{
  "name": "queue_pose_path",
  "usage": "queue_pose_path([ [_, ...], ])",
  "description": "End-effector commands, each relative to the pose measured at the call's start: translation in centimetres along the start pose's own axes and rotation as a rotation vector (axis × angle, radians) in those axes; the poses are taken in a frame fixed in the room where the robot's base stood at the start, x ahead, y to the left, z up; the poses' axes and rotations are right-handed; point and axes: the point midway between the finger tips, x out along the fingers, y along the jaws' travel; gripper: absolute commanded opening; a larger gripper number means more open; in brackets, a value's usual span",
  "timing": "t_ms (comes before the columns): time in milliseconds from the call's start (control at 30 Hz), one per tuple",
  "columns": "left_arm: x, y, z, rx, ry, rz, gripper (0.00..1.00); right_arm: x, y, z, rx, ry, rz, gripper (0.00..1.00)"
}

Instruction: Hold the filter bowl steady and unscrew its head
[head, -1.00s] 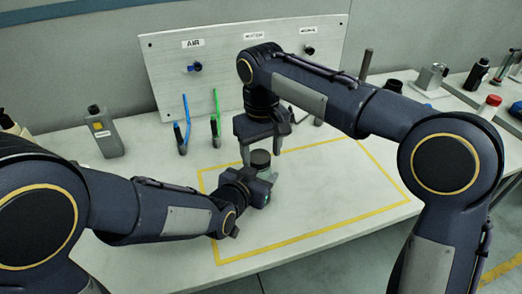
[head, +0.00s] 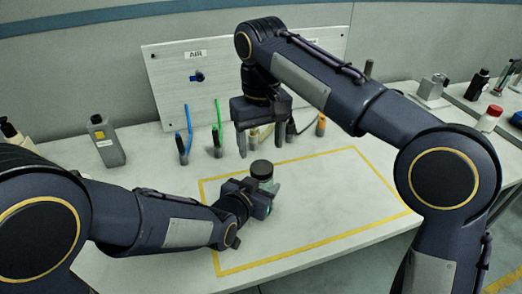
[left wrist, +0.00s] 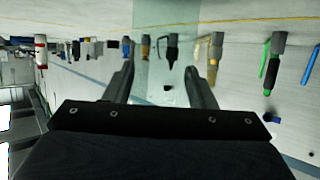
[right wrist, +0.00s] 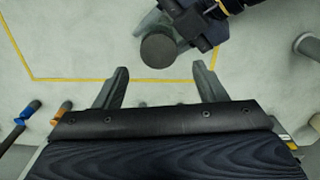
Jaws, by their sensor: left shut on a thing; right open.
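The filter bowl (head: 272,185) is a small clear greenish cup standing upright inside the yellow outline, with its round dark head (head: 261,168) on top. My left gripper (head: 266,196) is shut on the bowl from the left side. In the left wrist view the see-through bowl (left wrist: 166,62) fills the gap between the fingers. My right gripper (head: 261,146) is open and empty, pointing down above and slightly behind the head. In the right wrist view the dark head (right wrist: 158,50) lies beyond the fingertips, apart from them. Whether the head is loose on its thread cannot be told.
A yellow outline (head: 310,236) marks a mostly clear stretch of the bench. Tools with blue (head: 188,120), green (head: 217,115) and orange (head: 321,122) parts stand behind it before the labelled panel (head: 222,70). A grey bottle (head: 105,142) stands at left.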

Motion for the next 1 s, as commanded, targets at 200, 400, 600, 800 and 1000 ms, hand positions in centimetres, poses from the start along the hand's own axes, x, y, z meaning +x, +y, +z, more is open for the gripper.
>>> queue_pose_path([
  [200, 0.0, 0.0, 0.0, -0.001, 0.001, -0.001, 0.0, -1.1, 0.2, 0.0, 0.106, -0.004, 0.0, 0.65],
  [400, 0.0, 0.0, -0.1, -0.001, 0.002, -0.001, 0.0, 1.6, 0.2, 0.1, 0.105, -0.006, 0.001, 0.65],
  [600, 0.0, 0.0, -0.1, -0.001, 0.002, -0.001, 0.0, 4.6, 0.2, 0.1, 0.104, -0.005, 0.001, 0.65],
  [800, 0.0, 0.0, -0.1, -0.001, 0.002, -0.001, 0.0, 6.2, 0.2, 0.1, 0.105, -0.003, 0.001, 0.65],
  [1000, 0.0, 0.0, -0.1, -0.001, 0.002, -0.001, 0.0, 6.4, 0.2, 0.1, 0.105, -0.002, 0.001, 0.65],
])
